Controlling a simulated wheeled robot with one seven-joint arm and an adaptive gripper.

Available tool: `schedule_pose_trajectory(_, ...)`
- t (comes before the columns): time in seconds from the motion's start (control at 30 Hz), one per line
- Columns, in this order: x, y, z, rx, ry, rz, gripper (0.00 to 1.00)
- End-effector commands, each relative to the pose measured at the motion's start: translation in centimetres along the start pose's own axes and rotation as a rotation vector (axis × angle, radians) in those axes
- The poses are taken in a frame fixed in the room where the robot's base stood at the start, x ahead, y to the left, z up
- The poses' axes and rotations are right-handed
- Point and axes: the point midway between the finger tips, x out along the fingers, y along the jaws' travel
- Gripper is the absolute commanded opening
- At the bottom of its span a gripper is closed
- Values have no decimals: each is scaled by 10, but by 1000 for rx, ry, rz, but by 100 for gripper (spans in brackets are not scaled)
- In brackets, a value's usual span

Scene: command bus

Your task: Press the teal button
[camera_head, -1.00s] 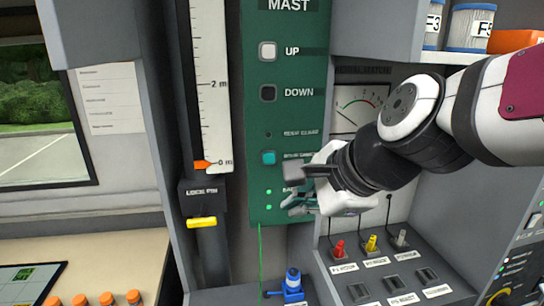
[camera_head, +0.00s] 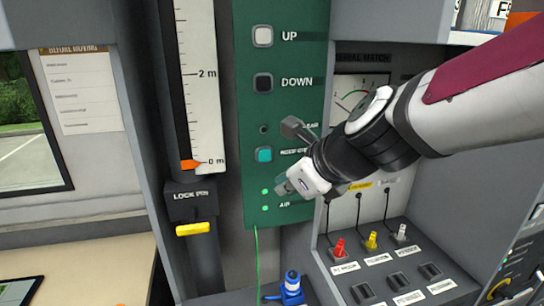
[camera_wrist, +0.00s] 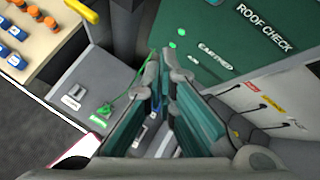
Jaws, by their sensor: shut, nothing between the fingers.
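My gripper (camera_head: 281,188) is just below and to the right of the button, close to the panel by the small green lights. I cannot tell whether it touches the panel. In the wrist view my gripper (camera_wrist: 161,63) has its two teal-lined fingers shut with nothing between them.
The white UP button (camera_head: 262,36) is at the panel's top. A yellow lock-pin handle (camera_head: 193,229) is at lower left. A blue valve-like fitting (camera_head: 291,284) and a console (camera_head: 385,270) with red, yellow and white switches are below. A green line hangs under the panel.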

Motion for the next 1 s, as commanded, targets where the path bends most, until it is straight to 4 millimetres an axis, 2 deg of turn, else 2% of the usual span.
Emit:
schedule_pose_trajectory(0.5, 44, -30, 29, -1, 2, 2, 0)
schedule_pose_trajectory(0.8, 58, -42, 41, -1, 2, 1, 0)
schedule_pose_trajectory(1.0, 60, -43, 43, -1, 0, 0, 0)
